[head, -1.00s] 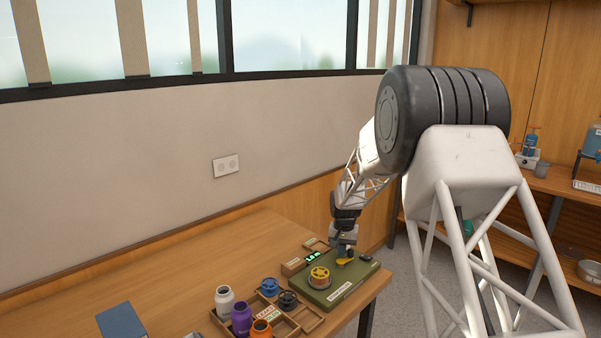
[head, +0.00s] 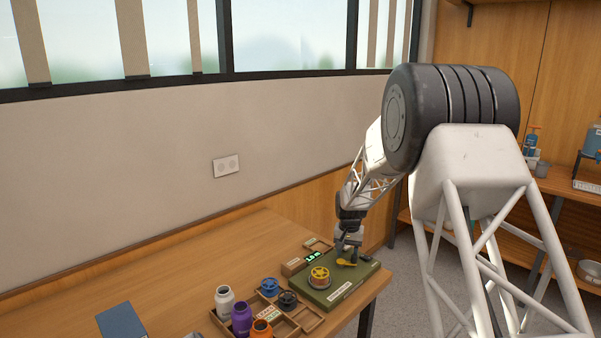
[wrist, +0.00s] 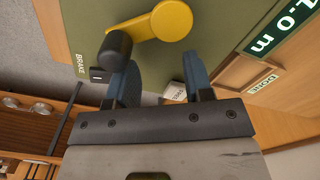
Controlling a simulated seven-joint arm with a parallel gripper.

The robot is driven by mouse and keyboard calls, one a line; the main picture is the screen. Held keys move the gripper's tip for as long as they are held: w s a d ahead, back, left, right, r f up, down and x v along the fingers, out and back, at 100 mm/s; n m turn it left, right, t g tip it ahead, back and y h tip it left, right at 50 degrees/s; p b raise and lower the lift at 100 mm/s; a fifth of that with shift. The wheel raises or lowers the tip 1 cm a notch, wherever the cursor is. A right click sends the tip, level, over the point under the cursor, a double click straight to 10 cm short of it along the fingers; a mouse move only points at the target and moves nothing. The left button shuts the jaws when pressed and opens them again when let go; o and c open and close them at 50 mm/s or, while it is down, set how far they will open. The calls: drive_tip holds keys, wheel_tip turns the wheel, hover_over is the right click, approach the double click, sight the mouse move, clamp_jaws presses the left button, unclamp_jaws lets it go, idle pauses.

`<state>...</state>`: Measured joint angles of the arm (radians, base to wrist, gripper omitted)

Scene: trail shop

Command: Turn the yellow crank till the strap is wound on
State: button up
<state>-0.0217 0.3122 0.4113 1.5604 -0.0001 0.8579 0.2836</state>
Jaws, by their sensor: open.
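The yellow crank (head: 346,262) is on the green box (head: 345,287), right of a yellow spool (head: 319,274) with an orange-brown band. The wrist view shows the yellow crank arm (wrist: 172,20) and its black knob (wrist: 115,48), at the upper left. My gripper (head: 349,252) is above the crank. In the wrist view my gripper (wrist: 160,70) is open, its two blue fingers apart. The left fingertip is close below the knob; I cannot tell whether they touch. The knob is not between the fingers. The strap is not clear.
A green-lit display (wrist: 275,32) reads about 1.0 m, partly cut off. A BRAKE label with a black switch (wrist: 97,74) is on the box. A wooden tray marked DONE (wrist: 240,75) lies beside it. Several bottles and two spools sit left of the box.

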drive_tip(key=shift+r, duration=0.2)
wheel_tip(320, 180, up, 7)
drive_tip(key=shift+f, duration=0.2)
idle(1.4)
drive_tip(key=shift+r, duration=0.1)
drive_tip(key=s+d+r, duration=0.1)
drive_tip(key=s+r, duration=0.5)
drive_tip(key=s, duration=0.4)
drive_tip(key=s+r+n+t, duration=0.1)
drive_tip(key=s+r, duration=0.4)
drive_tip(key=s, duration=0.4)
drive_tip(key=s+d+r, duration=0.1)
drive_tip(key=s+r, duration=0.5)
drive_tip(key=s, duration=0.4)
drive_tip(key=s+f+n+t, duration=0.1)
drive_tip(key=s+f, duration=0.1)
drive_tip(key=s, duration=2.6)
drive_tip(key=shift+s+d+n+t, duration=0.15)
drive_tip(key=shift+n+t, duration=0.15)
drive_tip(key=shift+n, duration=0.1)
